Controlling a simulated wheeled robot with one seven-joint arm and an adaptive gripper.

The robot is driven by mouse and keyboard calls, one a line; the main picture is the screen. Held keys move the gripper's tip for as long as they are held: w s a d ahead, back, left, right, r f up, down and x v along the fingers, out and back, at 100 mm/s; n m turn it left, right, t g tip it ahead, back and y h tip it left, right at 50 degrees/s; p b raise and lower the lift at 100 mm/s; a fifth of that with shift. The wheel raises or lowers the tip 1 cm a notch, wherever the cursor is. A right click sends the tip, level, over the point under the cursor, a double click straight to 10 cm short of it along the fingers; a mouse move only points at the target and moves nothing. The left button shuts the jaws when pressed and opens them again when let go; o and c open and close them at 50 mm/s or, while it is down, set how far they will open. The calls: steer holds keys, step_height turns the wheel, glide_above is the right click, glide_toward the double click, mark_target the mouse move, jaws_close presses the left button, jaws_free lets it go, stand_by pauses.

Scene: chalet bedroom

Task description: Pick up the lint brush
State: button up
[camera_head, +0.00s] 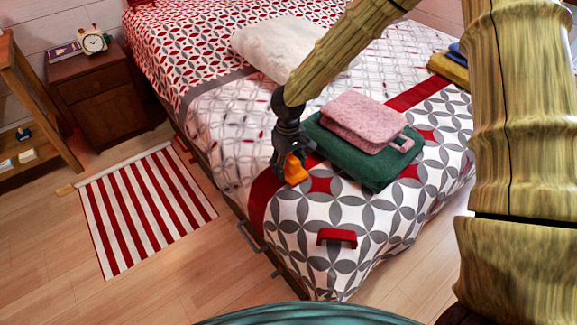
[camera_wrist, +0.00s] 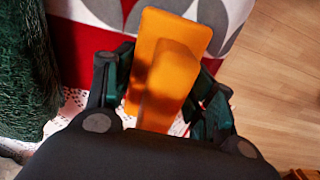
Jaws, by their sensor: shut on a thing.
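My gripper (camera_head: 286,156) is over the near left edge of the bed, pointing down. It is shut on an orange object with a flat plate and a raised handle, which looks like the lint brush (camera_head: 295,170). In the wrist view the orange lint brush (camera_wrist: 155,30) sits between the dark fingers (camera_wrist: 165,90), one on each side of the handle. Its plate reaches out past the fingertips over the red and patterned bedcover. I cannot tell whether it still touches the bed.
A dark green folded cloth (camera_head: 330,150) with a pink bag (camera_head: 360,112) on it lies just right of my gripper. A red handle-like object (camera_head: 337,237) lies nearer on the bed (camera_head: 300,235). A striped rug (camera_head: 140,205), nightstand (camera_head: 100,100) and open floor are left.

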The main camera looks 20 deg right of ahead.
step_height(320, 180, up, 3)
steer(key=shift+f, duration=0.1)
steer(key=s+a, duration=0.3)
steer(key=s, duration=0.4)
steer(key=s+a+r, duration=0.1)
steer(key=s+a, duration=0.3)
steer(key=s, duration=0.3)
steer(key=shift+s+r, duration=0.2)
steer(key=shift+s, duration=0.05)
